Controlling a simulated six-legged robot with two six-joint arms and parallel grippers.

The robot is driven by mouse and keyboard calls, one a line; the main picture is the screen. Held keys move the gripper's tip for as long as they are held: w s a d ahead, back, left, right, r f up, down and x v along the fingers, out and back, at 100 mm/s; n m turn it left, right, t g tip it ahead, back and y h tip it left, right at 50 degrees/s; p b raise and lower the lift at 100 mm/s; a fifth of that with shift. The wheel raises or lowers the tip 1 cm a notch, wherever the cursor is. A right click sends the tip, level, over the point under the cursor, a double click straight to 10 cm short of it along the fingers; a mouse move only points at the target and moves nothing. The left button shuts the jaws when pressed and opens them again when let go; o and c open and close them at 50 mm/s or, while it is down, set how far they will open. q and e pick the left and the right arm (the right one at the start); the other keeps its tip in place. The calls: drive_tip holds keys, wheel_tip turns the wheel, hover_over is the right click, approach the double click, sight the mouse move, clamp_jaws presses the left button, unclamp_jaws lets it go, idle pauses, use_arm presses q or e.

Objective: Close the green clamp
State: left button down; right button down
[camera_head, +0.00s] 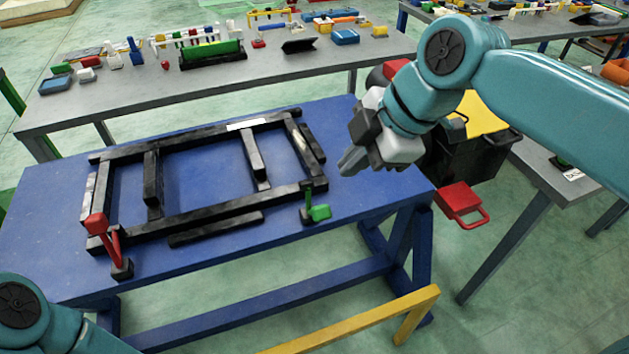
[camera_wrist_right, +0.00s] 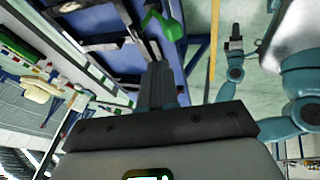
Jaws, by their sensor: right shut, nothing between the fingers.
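The green clamp (camera_head: 319,212) sits at the front right corner of the black chassis frame (camera_head: 225,208) on the blue table. In the right wrist view the green clamp (camera_wrist_right: 165,25) shows at the top, beyond the fingertips. My right gripper (camera_head: 347,167) is shut and empty, above the table, up and right of the clamp and apart from it. Its shut fingers also show in the wrist view (camera_wrist_right: 156,85). My left gripper (camera_wrist_right: 235,42) shows small in the wrist view; its fingers are too small to judge.
A red clamp (camera_head: 102,232) stands upright at the frame's front left corner. A red-handled item (camera_head: 460,202) and a black bin (camera_head: 465,150) are right of the blue table (camera_head: 350,205). A grey table (camera_head: 280,70) with parts stands behind. A yellow rail (camera_head: 360,322) runs in front.

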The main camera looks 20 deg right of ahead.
sight(314, 209)
drive_tip(key=x, duration=0.9)
drive_tip(key=shift+w+a+f, duration=0.1)
drive_tip(key=shift+f, duration=0.2)
drive_tip(key=w+f, duration=0.1)
drive_tip(key=w+p, duration=0.1)
drive_tip(key=w, duration=0.1)
drive_tip(key=shift+a+f, duration=0.2)
drive_tip(key=shift+f, duration=0.2)
drive_tip(key=shift+w+f, duration=0.2)
drive_tip(key=shift+w, duration=0.15)
drive_tip(key=shift+p, duration=0.3)
